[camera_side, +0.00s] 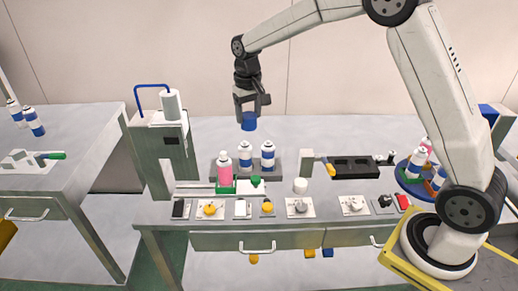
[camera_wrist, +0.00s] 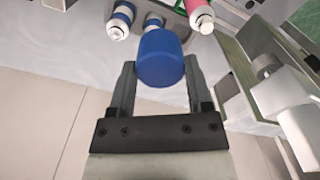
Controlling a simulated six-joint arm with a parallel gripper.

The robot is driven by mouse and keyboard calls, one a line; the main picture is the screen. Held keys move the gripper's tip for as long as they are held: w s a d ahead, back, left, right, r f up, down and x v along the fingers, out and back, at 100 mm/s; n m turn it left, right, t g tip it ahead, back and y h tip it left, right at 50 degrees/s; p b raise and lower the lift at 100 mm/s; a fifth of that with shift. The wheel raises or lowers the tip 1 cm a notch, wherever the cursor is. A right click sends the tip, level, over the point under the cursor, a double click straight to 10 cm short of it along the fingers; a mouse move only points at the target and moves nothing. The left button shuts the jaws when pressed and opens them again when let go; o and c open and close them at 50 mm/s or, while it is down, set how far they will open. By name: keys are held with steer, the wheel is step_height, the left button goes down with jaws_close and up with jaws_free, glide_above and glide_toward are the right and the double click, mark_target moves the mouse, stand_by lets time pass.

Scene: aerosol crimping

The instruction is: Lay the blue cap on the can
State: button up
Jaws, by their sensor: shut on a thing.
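The blue cap (camera_side: 249,122) hangs in the air between the fingers of my gripper (camera_side: 251,108). In the wrist view my gripper (camera_wrist: 160,75) is shut on the blue cap (camera_wrist: 160,58), which looks roughly upright. Below it on the table stand two white cans with blue bands, a left one (camera_side: 245,154) and a right one (camera_side: 267,155). A pink can (camera_side: 224,173) stands at a green fixture to their left. The cap is apart from all the cans. In the wrist view it partly hides one blue-banded can. I cannot tell which can is meant.
A grey crimping machine (camera_side: 165,150) with a blue hose stands to the left. Several small parts and tools lie along the table front, with a black tray (camera_side: 355,168) at right. A round blue tray (camera_side: 411,186) holds more cans. The table behind the cans is clear.

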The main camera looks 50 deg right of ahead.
glide_above(223, 153)
step_height(223, 153, down, 4)
steer(key=shift+f, duration=0.7)
steer(key=shift+f, duration=0.25)
steer(key=shift+f, duration=2.1)
steer(key=shift+f, duration=0.15)
stand_by(0.7)
steer(key=o, duration=0.8)
